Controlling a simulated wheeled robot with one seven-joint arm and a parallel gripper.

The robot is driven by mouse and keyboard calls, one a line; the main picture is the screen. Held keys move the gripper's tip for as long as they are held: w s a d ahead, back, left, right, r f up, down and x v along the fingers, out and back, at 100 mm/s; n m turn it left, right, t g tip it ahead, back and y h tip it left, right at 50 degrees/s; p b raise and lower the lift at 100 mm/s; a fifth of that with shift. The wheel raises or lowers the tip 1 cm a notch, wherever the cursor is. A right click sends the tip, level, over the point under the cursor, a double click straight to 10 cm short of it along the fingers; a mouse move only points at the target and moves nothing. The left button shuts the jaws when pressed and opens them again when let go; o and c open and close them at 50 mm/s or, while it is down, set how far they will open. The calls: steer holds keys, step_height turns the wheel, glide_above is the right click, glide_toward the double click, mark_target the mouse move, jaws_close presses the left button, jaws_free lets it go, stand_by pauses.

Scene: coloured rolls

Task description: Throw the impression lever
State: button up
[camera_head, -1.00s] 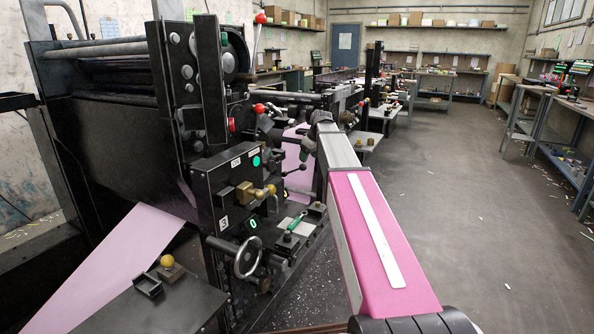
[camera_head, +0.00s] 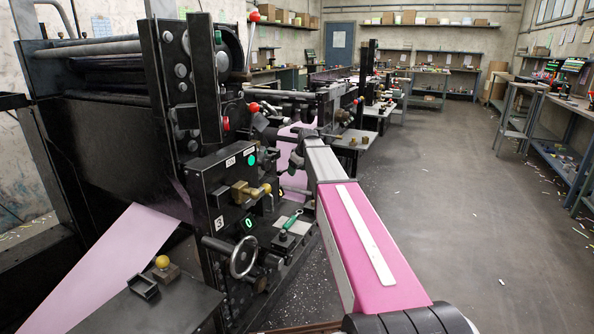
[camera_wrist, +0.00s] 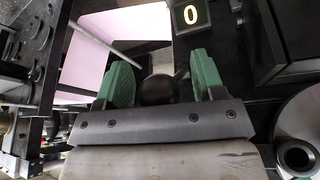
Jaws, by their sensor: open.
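A dark round knob (camera_wrist: 157,90), probably the end of the impression lever, sits between the two green-padded fingers of my gripper (camera_wrist: 160,80) in the wrist view. The fingers stand apart on either side of it, with the left one close to it and a gap at the right one. Whether either touches it I cannot tell. The lever's shaft is hidden. In the head view the pink-covered arm (camera_head: 372,245) reaches toward the side of the black press (camera_head: 100,130), and my fingers cannot be made out there.
A lit "0" display (camera_wrist: 190,14) is just beyond the fingers. On the press are a handwheel (camera_head: 243,257), a brass fitting (camera_head: 243,191) and a red-knobbed lever (camera_head: 253,17). A pink paper web (camera_head: 110,260) runs at left. The floor (camera_head: 450,200) at right is clear except for scraps.

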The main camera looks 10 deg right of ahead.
jaws_close()
steer(key=shift+w+a+f+t+y, duration=0.1)
steer(key=shift+f+t+y, duration=0.65)
steer(key=shift+f, duration=0.75)
steer(key=shift+a+f+t+y, duration=0.1)
steer(key=shift+f+t+y, duration=0.35)
steer(key=shift+f+y, duration=0.75)
steer(key=shift+w+f+t+y, duration=0.1)
steer(key=shift+f+t+y, duration=0.5)
steer(key=shift+f, duration=1.2)
steer(key=shift+a, duration=0.1)
